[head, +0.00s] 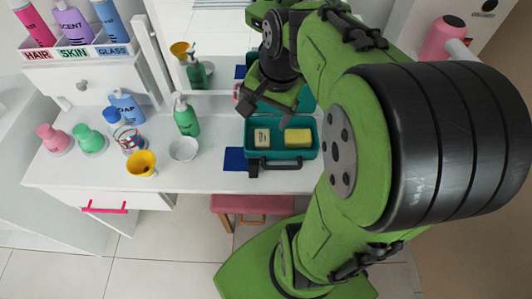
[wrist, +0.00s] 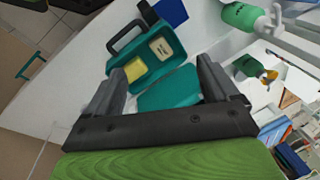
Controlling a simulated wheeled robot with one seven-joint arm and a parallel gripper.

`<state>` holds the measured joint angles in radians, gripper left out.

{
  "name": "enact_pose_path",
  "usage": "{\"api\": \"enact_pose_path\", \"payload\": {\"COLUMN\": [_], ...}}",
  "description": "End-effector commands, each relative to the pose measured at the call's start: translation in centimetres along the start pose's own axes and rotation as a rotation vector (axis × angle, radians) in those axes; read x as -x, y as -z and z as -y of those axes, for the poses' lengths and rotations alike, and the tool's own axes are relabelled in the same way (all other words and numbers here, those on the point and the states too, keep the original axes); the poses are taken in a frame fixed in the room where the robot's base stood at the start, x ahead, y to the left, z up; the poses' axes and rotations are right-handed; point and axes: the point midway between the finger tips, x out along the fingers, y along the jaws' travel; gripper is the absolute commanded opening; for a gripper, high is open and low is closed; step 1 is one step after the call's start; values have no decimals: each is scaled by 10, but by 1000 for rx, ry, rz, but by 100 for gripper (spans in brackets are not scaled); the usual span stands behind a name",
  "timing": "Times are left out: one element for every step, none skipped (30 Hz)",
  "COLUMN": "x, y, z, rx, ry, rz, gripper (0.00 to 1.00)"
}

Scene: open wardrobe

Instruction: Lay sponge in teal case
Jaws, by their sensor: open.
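The teal case (head: 290,165) stands open on the white table, its lid (wrist: 172,92) raised at the back. The yellow sponge (head: 298,136) lies inside the case, in the right part in the head view. A cream block (head: 262,137) with dark lettering lies beside it in the left part. In the wrist view the sponge (wrist: 135,68) is partly hidden by the case wall or a finger. My gripper (wrist: 163,85) is open and empty, above and behind the case near the lid, apart from the sponge.
A blue flat piece (head: 235,159) lies left of the case. A green pump bottle (head: 186,118), a white bowl (head: 184,149) and a yellow cup (head: 141,163) stand further left. A mirror is behind the table. A pink stool (head: 252,205) is below.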

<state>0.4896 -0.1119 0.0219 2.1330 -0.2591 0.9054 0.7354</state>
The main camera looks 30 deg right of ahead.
Motion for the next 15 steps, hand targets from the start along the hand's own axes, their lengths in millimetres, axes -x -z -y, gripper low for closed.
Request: {"api": "enact_pose_path", "payload": {"x": [16,23,30,35,38,41,42,43,44,44,44,43,43,43,43], "y": [-30,-46,-66,-79,-91,-103,-111,-116,-122,-125,-127,-128,-129,-129,-129], "z": [2,1,-4,-8,-14,-21,-26,-30,-35,-38,-40,-42,-42,-42,-42], "rx": [175,284,424,523,613,720,788,846,908,940,965,984,991,994,994], "ry": [17,24,34,41,48,56,61,66,71,72,74,74,74,74,73], "rz": [-47,-73,-107,-131,-153,-180,-197,-213,-229,-238,-244,-248,-250,-250,-249], "gripper": [87,87,87,87,87,87,87,87,87,87,87,87,87,87,87]}}
